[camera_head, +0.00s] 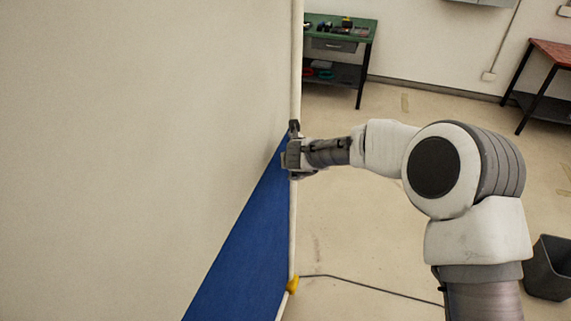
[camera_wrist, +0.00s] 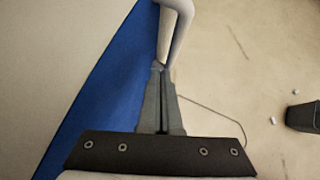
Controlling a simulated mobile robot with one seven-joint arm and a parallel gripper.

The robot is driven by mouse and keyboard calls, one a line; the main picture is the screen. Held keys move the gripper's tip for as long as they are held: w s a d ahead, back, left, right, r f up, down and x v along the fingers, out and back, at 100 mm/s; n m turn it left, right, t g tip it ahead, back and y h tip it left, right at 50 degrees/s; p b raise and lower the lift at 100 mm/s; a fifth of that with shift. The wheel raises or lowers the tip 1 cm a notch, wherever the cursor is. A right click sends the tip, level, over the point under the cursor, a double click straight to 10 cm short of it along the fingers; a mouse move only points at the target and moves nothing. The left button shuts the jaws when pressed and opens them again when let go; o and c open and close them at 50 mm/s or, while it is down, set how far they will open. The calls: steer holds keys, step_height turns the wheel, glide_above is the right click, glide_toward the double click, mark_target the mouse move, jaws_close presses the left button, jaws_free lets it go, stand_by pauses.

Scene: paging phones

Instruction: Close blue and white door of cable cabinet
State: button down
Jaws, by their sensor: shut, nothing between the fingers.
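The cabinet door fills the left side of the head view, with a large white panel (camera_head: 140,130) and a blue lower part (camera_head: 248,245). Its pale vertical edge runs down the middle of the picture. In the wrist view the blue part (camera_wrist: 105,90) lies left of my gripper, with the white part (camera_wrist: 50,60) beyond it. My gripper (camera_head: 293,135) is at the door's edge in the head view. In the wrist view my gripper (camera_wrist: 158,68) is shut and empty, its tips close to the pale door edge (camera_wrist: 175,35). I cannot tell whether they touch.
A green-topped workbench (camera_head: 340,28) with small items stands at the back. A dark bin (camera_head: 549,270) is at the lower right. A cable (camera_head: 375,286) lies on the floor, which is otherwise mostly clear.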

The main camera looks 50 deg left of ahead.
steer(key=w+d+r+n+t+y+b, duration=0.1)
steer(key=w+d+r+n, duration=0.3)
steer(key=d+r, duration=0.45)
steer(key=w+d+r+n+t+y, duration=0.1)
steer(key=w+d+r+n, duration=0.3)
steer(key=d+r, duration=0.45)
steer(key=s+d+r+n+b, duration=0.25)
steer(key=d+r+n, duration=0.4)
steer(key=d, duration=0.55)
steer(key=s+d+f+n+h, duration=0.2)
steer(key=s+d, duration=0.5)
steer(key=d, duration=0.4)
steer(key=s+d+f+n+g+h+b, duration=0.1)
steer(key=s+d+f+n+h, duration=0.2)
steer(key=s+d, duration=0.4)
steer(key=s+d+f+n+g+h+b, duration=0.1)
steer(key=s+d+n, duration=0.5)
steer(key=d, duration=0.9)
steer(key=f+h, duration=0.1)
steer(key=h, duration=0.1)
steer(key=shift+s+d+f+h, duration=0.25)
steer(key=shift+s+d+h, duration=0.15)
steer(key=shift+n, duration=0.25)
